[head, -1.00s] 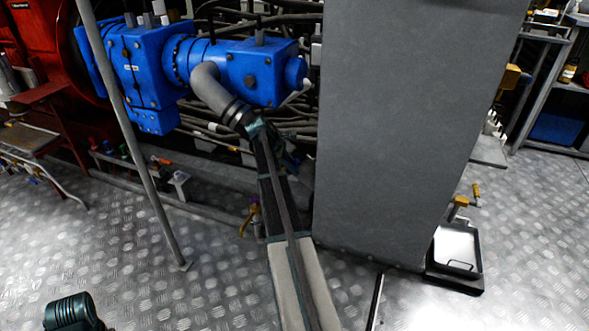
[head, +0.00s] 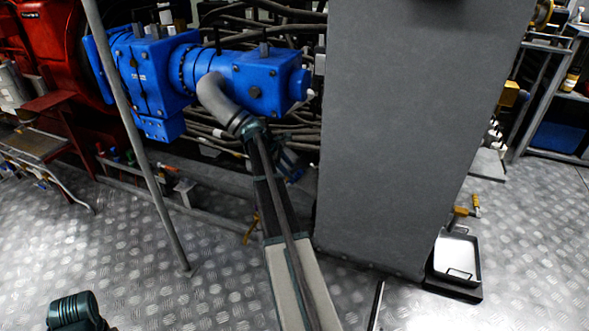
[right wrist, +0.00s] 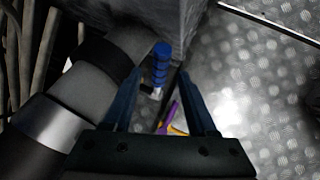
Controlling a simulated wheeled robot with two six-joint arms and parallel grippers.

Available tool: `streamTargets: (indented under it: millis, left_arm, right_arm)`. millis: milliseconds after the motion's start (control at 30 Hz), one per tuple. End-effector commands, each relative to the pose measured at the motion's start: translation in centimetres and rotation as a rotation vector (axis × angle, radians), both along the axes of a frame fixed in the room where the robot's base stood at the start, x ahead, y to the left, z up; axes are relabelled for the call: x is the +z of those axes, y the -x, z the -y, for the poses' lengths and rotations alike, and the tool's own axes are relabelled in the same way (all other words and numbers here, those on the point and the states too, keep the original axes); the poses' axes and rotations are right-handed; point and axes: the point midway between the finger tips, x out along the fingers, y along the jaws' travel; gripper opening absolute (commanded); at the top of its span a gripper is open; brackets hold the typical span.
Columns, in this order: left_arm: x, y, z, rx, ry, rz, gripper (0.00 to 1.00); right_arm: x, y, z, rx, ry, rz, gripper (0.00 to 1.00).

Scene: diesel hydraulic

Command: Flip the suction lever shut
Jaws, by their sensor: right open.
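My right gripper (head: 290,167) is low beside the grey cabinet, beyond my forearm, and small in the head view. In the right wrist view my right gripper (right wrist: 158,80) is open, with nothing between its pads that I can see held. A blue ribbed lever handle (right wrist: 160,62) shows between and beyond the fingertips, close to the grey cabinet's edge. A purple handle (right wrist: 171,116) and a yellow handle (right wrist: 178,129) lie lower, seen between the fingers. I cannot tell which handle is the suction lever. Part of my left arm shows at bottom left; its gripper is out of frame.
The tall grey cabinet (head: 410,130) stands right of the gripper. A blue pump housing (head: 240,80) and hoses are behind. A slim grey pole (head: 140,140) rises at left. A tray (head: 456,256) sits on the floor at right. Chequered floor (head: 140,270) is open at left.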

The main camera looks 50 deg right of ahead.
Motion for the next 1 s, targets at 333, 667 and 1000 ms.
streamTargets:
  millis: [333, 667, 1000]
  left_arm:
    - [5.6, 0.0, 0.0, -0.011, 0.0, -0.001, 0.51]
    - [7.2, 0.0, -0.1, -0.006, -0.003, -0.002, 0.51]
    - [7.2, 0.0, -0.1, -0.006, -0.003, -0.002, 0.51]
  right_arm:
    - [5.6, -1.8, -2.8, 0.002, -0.001, -0.001, 0.58]
    - [7.2, -2.5, -3.9, 0.001, 0.0, 0.0, 0.58]
    - [7.2, -2.5, -4.0, 0.001, 0.0, 0.0, 0.58]
